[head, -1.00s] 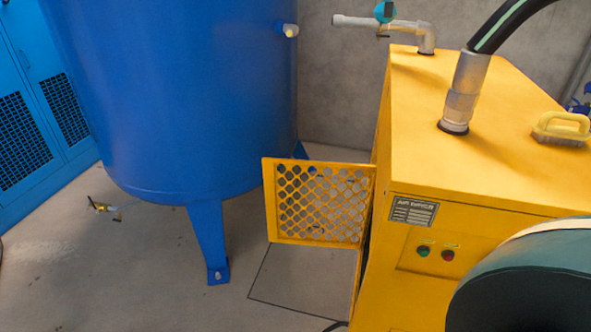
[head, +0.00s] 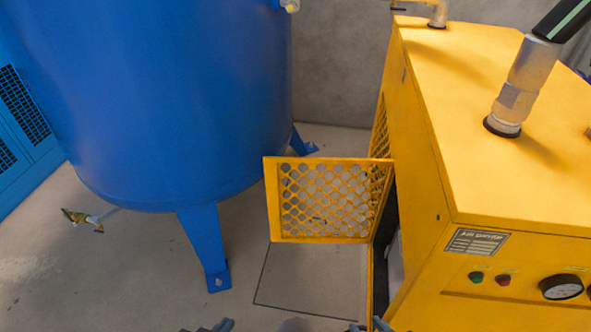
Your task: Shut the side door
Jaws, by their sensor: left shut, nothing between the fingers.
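The side door (head: 330,238) is a yellow panel with round holes. It stands open from the left side of the yellow machine (head: 440,215), its hinged edge at the right. The dark opening (head: 386,262) shows behind that edge. The tip of my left gripper (head: 222,325) just shows at the bottom edge, shut and empty, below and left of the door. What seems to be my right gripper (head: 378,324) shows as a small grey piece at the bottom edge, below the door's hinge side. Most of both is cut off. Neither is seen touching the door.
A big blue tank (head: 185,100) stands left of the door, with a front leg (head: 205,245) and a rear leg (head: 303,142). The floor under the door is clear, with a dark outlined rectangle (head: 310,275).

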